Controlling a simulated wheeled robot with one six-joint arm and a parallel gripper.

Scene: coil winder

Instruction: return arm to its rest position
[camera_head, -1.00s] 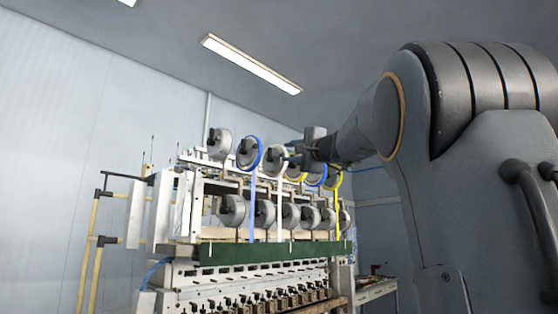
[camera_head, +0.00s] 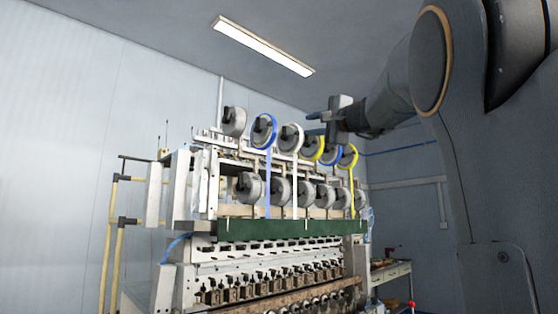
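My gripper (camera_head: 318,118) is at the end of my arm (camera_head: 385,100), which reaches in from the right side of the head view. The gripper is small and dark, in front of or near the upper row of tape spools. I cannot tell whether its fingers are open or shut. The coil winder (camera_head: 270,255) stands in the middle. Its upper row carries a blue spool (camera_head: 264,131), a white spool (camera_head: 291,138), a yellow spool (camera_head: 312,148) and others. Tapes hang from some of them.
A lower row of grey spools (camera_head: 250,187) sits above a green beam (camera_head: 280,229). A yellow-pole frame (camera_head: 112,245) stands at the left. A side table (camera_head: 390,272) is at the back right. The space above the spools, under the ceiling lamp (camera_head: 262,46), looks clear.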

